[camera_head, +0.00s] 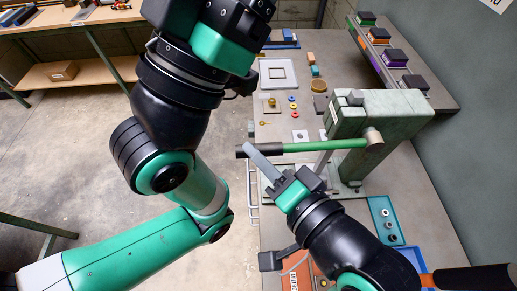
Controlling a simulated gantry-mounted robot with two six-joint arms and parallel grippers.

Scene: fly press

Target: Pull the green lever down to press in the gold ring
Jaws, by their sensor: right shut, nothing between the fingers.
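The green lever (325,145) runs roughly level to the left from a hub on the green press (385,112), and ends in a black grip. My right gripper (261,162) is shut with nothing in it. Its fingers appear just below the lever near the black grip in the picture; I cannot tell if they touch it. I cannot tell which small piece is the gold ring. My left arm crosses the left side, and its gripper is out of the picture.
The grey bench (285,135) also holds a white square frame (278,73), a brass-coloured round piece (320,103) and a blue tray (386,217) of small parts. A side shelf (395,60) with coloured bins stands at the right. Open floor lies at left.

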